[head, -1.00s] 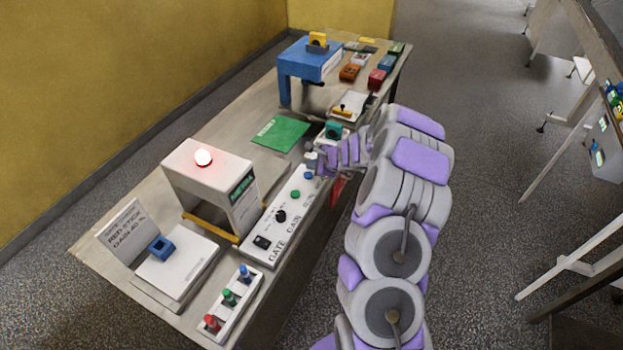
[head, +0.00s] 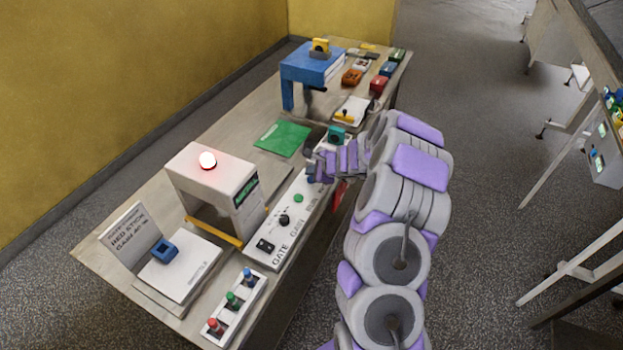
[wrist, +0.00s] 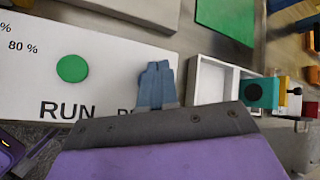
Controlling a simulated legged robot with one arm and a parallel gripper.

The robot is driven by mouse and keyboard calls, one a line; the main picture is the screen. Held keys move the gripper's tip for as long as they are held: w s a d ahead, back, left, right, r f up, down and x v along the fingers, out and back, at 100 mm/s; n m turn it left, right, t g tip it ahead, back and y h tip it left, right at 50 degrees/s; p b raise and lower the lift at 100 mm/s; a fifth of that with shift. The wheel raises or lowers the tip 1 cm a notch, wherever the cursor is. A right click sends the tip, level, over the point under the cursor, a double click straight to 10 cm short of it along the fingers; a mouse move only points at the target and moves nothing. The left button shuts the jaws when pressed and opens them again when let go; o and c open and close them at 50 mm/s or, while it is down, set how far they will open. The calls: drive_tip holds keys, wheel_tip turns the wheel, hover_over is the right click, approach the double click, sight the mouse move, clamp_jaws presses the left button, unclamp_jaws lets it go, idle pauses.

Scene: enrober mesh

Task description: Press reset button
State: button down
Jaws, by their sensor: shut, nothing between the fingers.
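The white control panel (head: 268,248) lies along the table's front edge, with GATE, GAIN and RUN labels. Its green button (head: 298,198) also shows above RUN in the wrist view (wrist: 72,68). The blue button seen beyond it earlier is now hidden by my gripper (head: 314,168) in the head view. In the wrist view, my gripper's blue-grey fingertips (wrist: 155,70) are together and empty, over the panel right of the green button. The label below them begins with R and is mostly covered. I cannot tell whether the tips touch a button.
A white tray (wrist: 210,80) and a teal block (wrist: 260,93) stand close right of my gripper in the wrist view.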

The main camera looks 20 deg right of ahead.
drive_tip(key=shift+a, duration=0.15)
drive_tip(key=shift+d, duration=0.6)
drive_tip(key=shift+a, duration=0.5)
drive_tip(key=shift+d, duration=0.1)
drive_tip(key=shift+d+f, duration=0.45)
drive_tip(key=shift+a, duration=0.2)
